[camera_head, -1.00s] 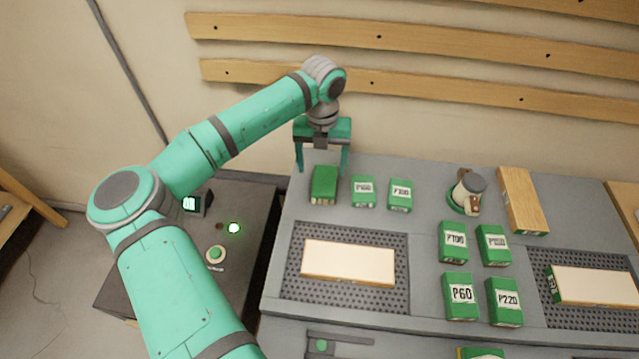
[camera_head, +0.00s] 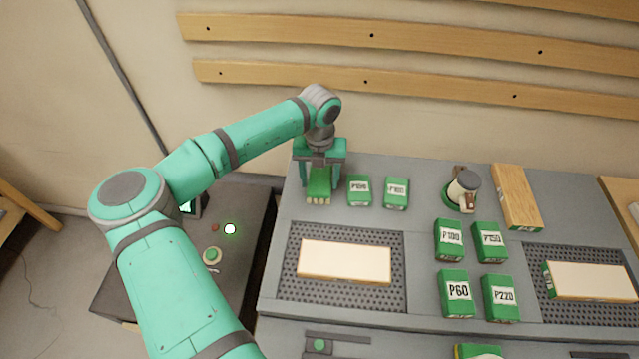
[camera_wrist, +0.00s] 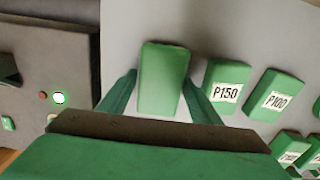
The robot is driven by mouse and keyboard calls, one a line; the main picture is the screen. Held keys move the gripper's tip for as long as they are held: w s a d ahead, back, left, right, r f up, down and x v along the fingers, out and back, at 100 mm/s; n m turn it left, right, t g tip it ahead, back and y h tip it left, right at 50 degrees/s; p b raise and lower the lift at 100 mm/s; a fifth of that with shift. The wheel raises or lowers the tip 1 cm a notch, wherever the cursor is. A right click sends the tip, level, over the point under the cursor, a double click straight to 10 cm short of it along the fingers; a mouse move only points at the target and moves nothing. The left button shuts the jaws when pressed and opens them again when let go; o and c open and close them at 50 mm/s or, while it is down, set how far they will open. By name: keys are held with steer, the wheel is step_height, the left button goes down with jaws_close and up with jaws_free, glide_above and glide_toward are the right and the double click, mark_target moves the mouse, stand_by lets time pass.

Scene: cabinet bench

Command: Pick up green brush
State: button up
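The green brush (camera_head: 319,186) is a plain green block with pale bristles at its near lower edge. It lies at the back left of the grey bench, left of the labelled green blocks. It also shows in the wrist view (camera_wrist: 163,78), lengthwise between the fingers. My gripper (camera_head: 320,180) is over the brush, pointing down, one finger on each side. In the wrist view my gripper (camera_wrist: 161,82) is open, with a narrow gap beside the brush at each finger. The gripper body hides part of the brush's top in the head view.
A green P150 block (camera_wrist: 227,85) lies close to the right finger, with a P100 block (camera_wrist: 274,95) beyond it. A pale board (camera_head: 345,261) lies on a perforated mat in front. A mug-like item (camera_head: 467,184) and more labelled blocks are to the right. The wall is behind.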

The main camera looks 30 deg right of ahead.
mark_target(320, 179)
steer(key=c, duration=0.7)
steer(key=shift+r, duration=0.15)
step_height(320, 179, up, 10)
steer(key=shift+f, duration=0.1)
